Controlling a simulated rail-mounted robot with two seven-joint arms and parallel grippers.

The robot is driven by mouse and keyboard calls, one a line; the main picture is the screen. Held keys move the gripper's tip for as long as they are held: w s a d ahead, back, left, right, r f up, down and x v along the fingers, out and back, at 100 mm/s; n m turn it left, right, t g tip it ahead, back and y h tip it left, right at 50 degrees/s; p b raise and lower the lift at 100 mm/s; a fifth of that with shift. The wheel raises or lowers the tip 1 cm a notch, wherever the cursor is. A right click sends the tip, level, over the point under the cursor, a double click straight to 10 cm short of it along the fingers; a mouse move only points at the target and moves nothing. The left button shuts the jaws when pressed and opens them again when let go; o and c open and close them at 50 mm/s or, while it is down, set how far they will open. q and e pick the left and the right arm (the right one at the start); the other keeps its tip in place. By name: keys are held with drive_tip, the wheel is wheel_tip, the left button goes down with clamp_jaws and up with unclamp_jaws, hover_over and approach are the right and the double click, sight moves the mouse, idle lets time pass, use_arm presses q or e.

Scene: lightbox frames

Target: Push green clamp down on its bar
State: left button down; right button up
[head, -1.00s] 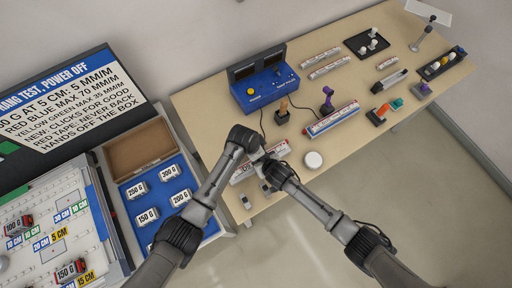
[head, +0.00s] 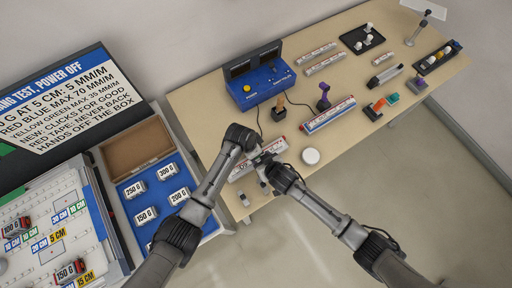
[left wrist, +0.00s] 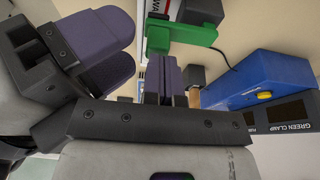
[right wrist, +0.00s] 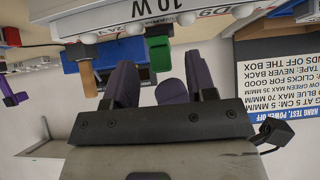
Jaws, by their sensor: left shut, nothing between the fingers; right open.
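The green clamp (left wrist: 180,33) is in the left wrist view, on the end of a pale bar (left wrist: 166,8). It also shows in the right wrist view (right wrist: 159,54), below the bar (right wrist: 165,13) marked "10 W". My left gripper (left wrist: 165,72) is shut and empty, its tips close to the clamp; I cannot tell whether they touch. My right gripper (right wrist: 162,80) is open, with the clamp ahead between its fingers. The right gripper's fingers show large in the left wrist view. In the head view the grippers meet over the bar (head: 238,172) and hide the clamp.
A blue control box (head: 262,88) stands behind the grippers. A white round pot (head: 310,156) and another bar (head: 329,115) lie to the right. The tray of weights (head: 127,187) is at the left. The table's front edge is near my arms.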

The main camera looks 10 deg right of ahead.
use_arm(q)
drive_tip(key=shift+s+d+f, duration=0.15)
drive_tip(key=shift+s+d, duration=0.05)
drive_tip(key=shift+s, duration=0.05)
drive_tip(key=shift+w, duration=0.1)
drive_tip(key=shift+r+p, duration=0.2)
drive_tip(key=shift+p, duration=0.15)
drive_tip(key=shift+d+p, duration=0.1)
drive_tip(key=shift+p, duration=0.2)
drive_tip(key=shift+f, duration=0.15)
use_arm(e)
drive_tip(key=s+d+r+m+g+h, duration=0.1)
drive_tip(key=s+d+r, duration=0.3)
drive_tip(key=s, duration=0.4)
drive_tip(key=s+d+r+m+g+h, duration=0.1)
drive_tip(key=s+d+r+g, duration=0.1)
drive_tip(key=s+d+r, duration=0.3)
drive_tip(key=s+d+r+m+g+h, duration=0.1)
drive_tip(key=s+d+r, duration=0.3)
drive_tip(key=s, duration=0.8)
drive_tip(key=d+g, duration=0.1)
drive_tip(key=d, duration=0.1)
drive_tip(key=shift+s+d+r+h, duration=0.2)
drive_tip(key=shift+s+d+h, duration=0.1)
drive_tip(key=shift+h, duration=0.1)
